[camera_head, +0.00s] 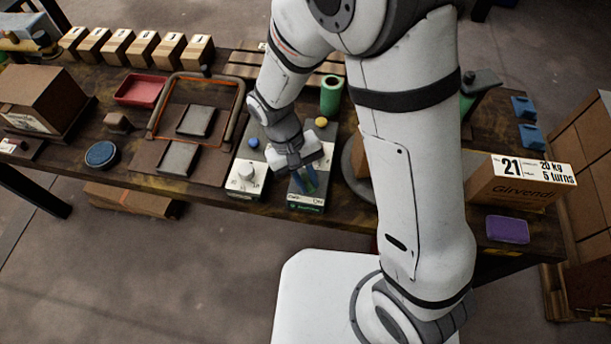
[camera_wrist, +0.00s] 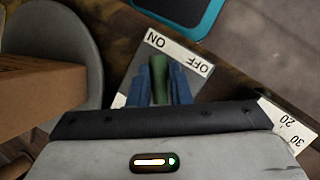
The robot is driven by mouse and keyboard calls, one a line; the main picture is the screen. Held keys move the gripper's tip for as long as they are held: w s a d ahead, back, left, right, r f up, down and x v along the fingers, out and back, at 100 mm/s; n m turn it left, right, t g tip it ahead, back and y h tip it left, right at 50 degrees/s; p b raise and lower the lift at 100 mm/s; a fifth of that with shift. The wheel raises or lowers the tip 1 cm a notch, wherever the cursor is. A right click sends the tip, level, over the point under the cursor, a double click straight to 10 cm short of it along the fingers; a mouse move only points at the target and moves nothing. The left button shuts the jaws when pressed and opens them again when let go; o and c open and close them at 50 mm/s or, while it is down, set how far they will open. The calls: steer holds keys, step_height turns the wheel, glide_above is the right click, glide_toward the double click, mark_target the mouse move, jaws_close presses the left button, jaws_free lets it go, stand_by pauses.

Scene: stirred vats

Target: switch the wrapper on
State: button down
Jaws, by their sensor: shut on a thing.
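The switch box (camera_head: 306,200) stands at the table's front edge, with a pale label plate (camera_wrist: 190,62) marked ON and OFF. In the wrist view, ON is at the left and OFF at the right, both upside down. A green switch handle (camera_wrist: 159,65) rises from the plate. My gripper (camera_wrist: 163,84) has its blue fingers closed on both sides of the handle. In the head view, my gripper (camera_head: 308,180) is over the switch box and hides most of the handle. I cannot tell which mark the handle points at. A grey round plate (camera_wrist: 62,50) with a cardboard box stands beside the switch box.
A green cylinder (camera_head: 331,94) stands behind. A cardboard box labelled 21 (camera_head: 515,188) and a purple pad (camera_head: 507,230) are at the right.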

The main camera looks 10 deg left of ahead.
steer(key=shift+n+t+h, duration=0.3)
steer(key=shift+n+t, duration=0.1)
steer(key=shift+n, duration=0.6)
steer(key=c, duration=1.6)
jaws_free()
steer(key=shift+r, duration=0.1)
steer(key=v, duration=0.7)
steer(key=shift+w+a+r, duration=0.1)
steer(key=shift+a+r, duration=0.1)
steer(key=shift+r, duration=0.1)
